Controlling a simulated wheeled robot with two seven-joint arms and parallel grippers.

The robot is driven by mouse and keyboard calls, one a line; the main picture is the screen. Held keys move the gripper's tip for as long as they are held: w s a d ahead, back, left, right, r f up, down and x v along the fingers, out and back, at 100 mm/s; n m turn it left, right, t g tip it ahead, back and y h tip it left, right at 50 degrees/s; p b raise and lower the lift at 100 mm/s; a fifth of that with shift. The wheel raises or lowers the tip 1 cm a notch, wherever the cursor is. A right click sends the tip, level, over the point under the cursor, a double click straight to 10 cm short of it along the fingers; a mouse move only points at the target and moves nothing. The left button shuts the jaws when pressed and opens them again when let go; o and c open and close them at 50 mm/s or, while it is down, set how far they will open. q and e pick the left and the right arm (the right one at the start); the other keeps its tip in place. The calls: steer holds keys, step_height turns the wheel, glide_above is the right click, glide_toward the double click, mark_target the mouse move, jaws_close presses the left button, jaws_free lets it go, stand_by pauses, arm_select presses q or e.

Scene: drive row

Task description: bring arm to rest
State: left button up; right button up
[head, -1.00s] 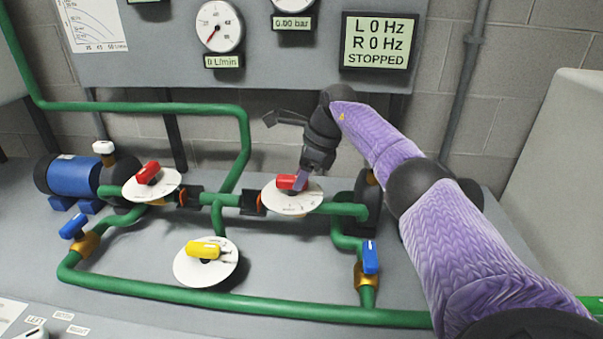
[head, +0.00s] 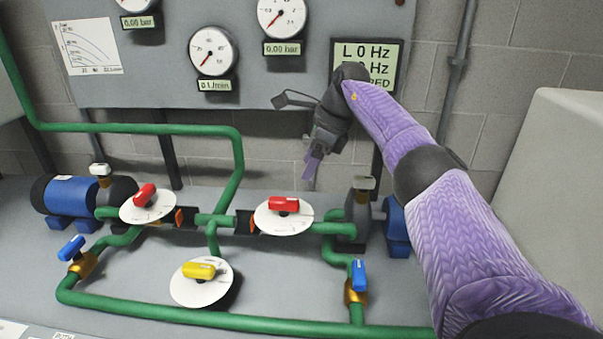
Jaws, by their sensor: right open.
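My right arm comes in from the lower right in a purple sleeve. Its gripper (head: 312,162) hangs in the air above the right-hand red valve handle (head: 284,204), open and empty, clear of the handle. That handle sits on a white dial plate (head: 270,223) on the green pipe. My forearm and wrist cover part of the display (head: 392,50), which reads L 0 Hz with its lower lines partly hidden. My left gripper is not in view.
Another red handle (head: 144,195), a yellow handle (head: 199,270) and blue handles (head: 71,248) (head: 359,274) sit on the green pipework. Blue pumps stand at left (head: 72,196) and right (head: 397,227). A gauge panel (head: 150,70) is behind. A pale box (head: 560,170) stands at right.

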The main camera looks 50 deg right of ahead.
steer(key=shift+s+d+r, duration=0.1)
steer(key=shift+r, duration=0.05)
